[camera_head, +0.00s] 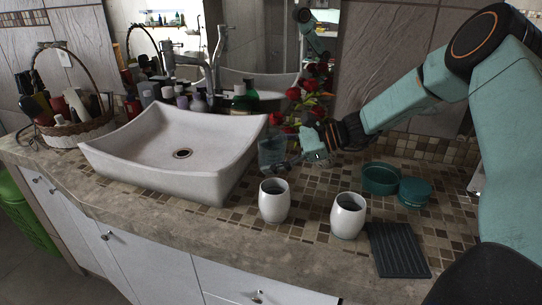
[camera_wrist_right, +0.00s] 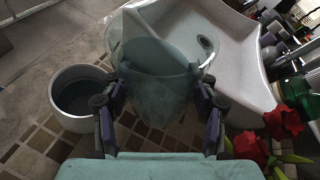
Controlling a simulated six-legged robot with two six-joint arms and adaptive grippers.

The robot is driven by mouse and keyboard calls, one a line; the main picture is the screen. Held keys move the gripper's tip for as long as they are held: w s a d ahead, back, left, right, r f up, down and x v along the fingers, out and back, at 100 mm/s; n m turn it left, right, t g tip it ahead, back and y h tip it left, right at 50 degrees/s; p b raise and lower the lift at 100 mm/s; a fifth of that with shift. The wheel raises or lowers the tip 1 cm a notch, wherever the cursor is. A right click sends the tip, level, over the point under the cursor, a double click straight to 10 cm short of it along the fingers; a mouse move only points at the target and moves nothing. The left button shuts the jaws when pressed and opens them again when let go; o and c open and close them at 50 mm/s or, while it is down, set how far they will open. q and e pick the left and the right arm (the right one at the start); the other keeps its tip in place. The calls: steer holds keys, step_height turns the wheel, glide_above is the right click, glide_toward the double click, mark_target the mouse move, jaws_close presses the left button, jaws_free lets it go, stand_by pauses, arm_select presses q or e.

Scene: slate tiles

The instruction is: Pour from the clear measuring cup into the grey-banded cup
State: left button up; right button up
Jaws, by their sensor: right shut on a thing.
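The clear measuring cup (camera_head: 271,151) is held above the counter beside the sink's right side. My right gripper (camera_head: 293,160) is shut on it; in the right wrist view the cup (camera_wrist_right: 158,75) sits between both fingers, looking bluish and see-through. I cannot tell how full it is. Two white cups stand upright on the tiles: one in the middle (camera_head: 274,203), one to its right (camera_head: 347,218). No clear grey band shows on either, so I cannot tell which is grey-banded. One white cup (camera_wrist_right: 78,100) shows at the wrist view's left, apart from the measuring cup. My left gripper is out of view.
The white sink (camera_head: 150,150) fills the counter's left. Red flowers (camera_head: 312,88) stand behind my right gripper. A teal open container (camera_head: 380,180), a teal round piece (camera_head: 414,193) and a dark ribbed mat (camera_head: 397,252) lie at right. A basket (camera_head: 75,130) of bottles stands far left.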

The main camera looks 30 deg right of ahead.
steer(key=shift+w+d+f+n+t+b, duration=0.2)
steer(key=shift+f+n+t+b, duration=0.3)
steer(key=shift+b, duration=1.05)
stand_by(0.4)
steer(key=shift+w+f+n+t+b, duration=0.3)
steer(key=shift+n+b, duration=0.4)
steer(key=shift+b, duration=0.45)
stand_by(0.4)
steer(key=shift+d+r+n+t+b, duration=0.15)
steer(key=shift+n+t+b, duration=0.15)
steer(key=shift+n+b, duration=0.5)
stand_by(0.5)
